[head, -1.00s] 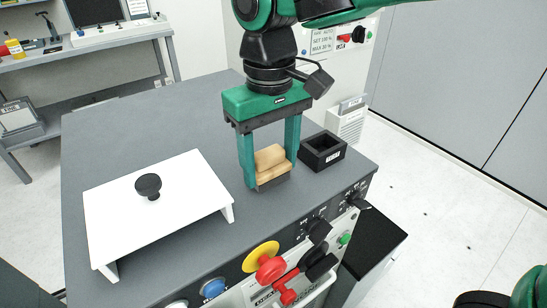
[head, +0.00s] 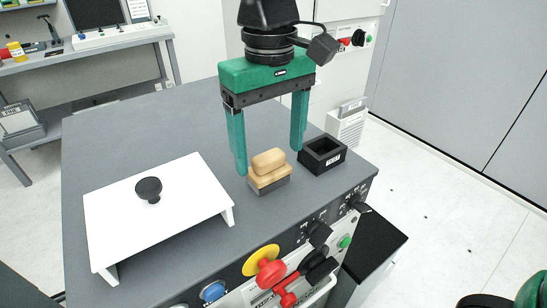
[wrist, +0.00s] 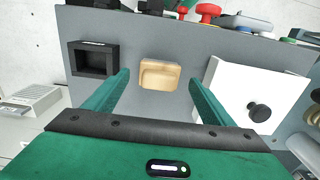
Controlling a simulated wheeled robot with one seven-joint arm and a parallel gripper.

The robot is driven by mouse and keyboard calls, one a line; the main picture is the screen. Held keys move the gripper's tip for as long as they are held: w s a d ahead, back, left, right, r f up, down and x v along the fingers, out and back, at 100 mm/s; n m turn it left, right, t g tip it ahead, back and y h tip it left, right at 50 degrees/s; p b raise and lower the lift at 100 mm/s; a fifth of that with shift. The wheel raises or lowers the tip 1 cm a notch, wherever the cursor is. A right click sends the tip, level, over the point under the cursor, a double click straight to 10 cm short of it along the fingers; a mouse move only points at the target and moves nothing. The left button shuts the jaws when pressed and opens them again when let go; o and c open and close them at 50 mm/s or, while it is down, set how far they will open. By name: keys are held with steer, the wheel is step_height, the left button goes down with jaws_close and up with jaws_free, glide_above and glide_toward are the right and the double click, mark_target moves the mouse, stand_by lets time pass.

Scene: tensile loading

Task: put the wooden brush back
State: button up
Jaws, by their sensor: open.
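The wooden brush (head: 268,171) stands on the grey machine top, with its pale wooden handle up and a dark base below. It also shows in the wrist view (wrist: 159,75), between and beyond my fingertips. My gripper (head: 270,160) is open and empty, with its two green fingers apart behind and above the brush, not touching it as far as I can see. A black open-topped box (head: 322,154) with a small white label stands just right of the brush. It looks empty and also shows in the wrist view (wrist: 93,60).
A white raised plate (head: 185,205) with a black knob (head: 148,189) stands to the left on the grey top (head: 115,135). Red, yellow and blue controls (head: 265,262) line the front edge. The back of the top is clear.

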mark_target(271, 157)
step_height(271, 157, up, 8)
steer(key=shift+f, duration=0.1)
steer(key=w+d+f+m, duration=0.2)
steer(key=d+f, duration=0.1)
steer(key=d, duration=0.5)
steer(key=w+d+f+m, duration=0.1)
steer(key=d+f+m, duration=0.15)
steer(key=d, duration=0.45)
steer(key=w+d+f+m, duration=0.2)
steer(key=d+f, duration=0.1)
steer(key=d, duration=0.5)
steer(key=s+d+f+m, duration=0.3)
steer(key=s+d+f, duration=0.3)
steer(key=d, duration=0.4)
steer(key=s+d+f+m, duration=0.4)
steer(key=s+d+f, duration=0.3)
steer(key=s+d, duration=0.2)
steer(key=shift+s+d, duration=0.15)
steer(key=shift+d, duration=0.25)
